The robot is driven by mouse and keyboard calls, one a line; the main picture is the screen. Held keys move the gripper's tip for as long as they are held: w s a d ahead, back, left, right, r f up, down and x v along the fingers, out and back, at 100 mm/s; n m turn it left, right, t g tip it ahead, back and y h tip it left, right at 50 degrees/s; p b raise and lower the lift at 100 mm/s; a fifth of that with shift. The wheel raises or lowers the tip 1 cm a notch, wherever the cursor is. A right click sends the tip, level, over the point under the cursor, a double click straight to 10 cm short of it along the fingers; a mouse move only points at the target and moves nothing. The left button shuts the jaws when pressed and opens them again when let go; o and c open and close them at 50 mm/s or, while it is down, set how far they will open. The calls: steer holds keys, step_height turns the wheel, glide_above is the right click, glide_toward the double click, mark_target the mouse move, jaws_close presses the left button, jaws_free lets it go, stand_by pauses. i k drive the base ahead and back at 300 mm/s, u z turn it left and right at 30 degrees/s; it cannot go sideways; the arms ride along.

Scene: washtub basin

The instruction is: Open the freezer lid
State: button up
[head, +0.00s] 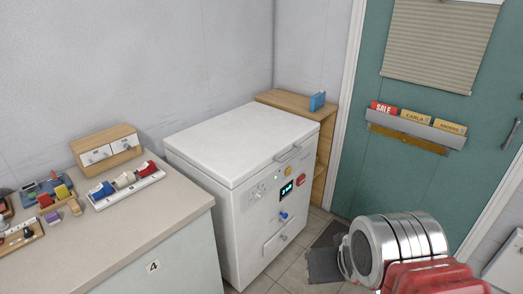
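The white chest freezer (238,205) stands in the middle against the back wall. Its lid (243,143) lies flat and shut on the body. A bar handle (288,153) is on the lid's front edge, toward the right. The front panel has a lit display (287,189), knobs and buttons. The red and silver parts at the lower right seem to be my arm. A dark grey piece (324,265) beside them, low in front of the freezer, may be part of my gripper. I cannot make out its fingers or whether it holds anything. Nothing touches the lid.
A counter (150,225) on the left carries a small drawer box (107,147), a switch strip (126,186) and small coloured items. A wooden shelf (320,160) with a blue object (317,101) stands behind the freezer's right side. A teal door (425,185) is at right. The lid top is clear.

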mark_target(231, 146)
steer(key=u, duration=0.4)
steer(key=i, duration=0.9)
steer(key=u, duration=0.45)
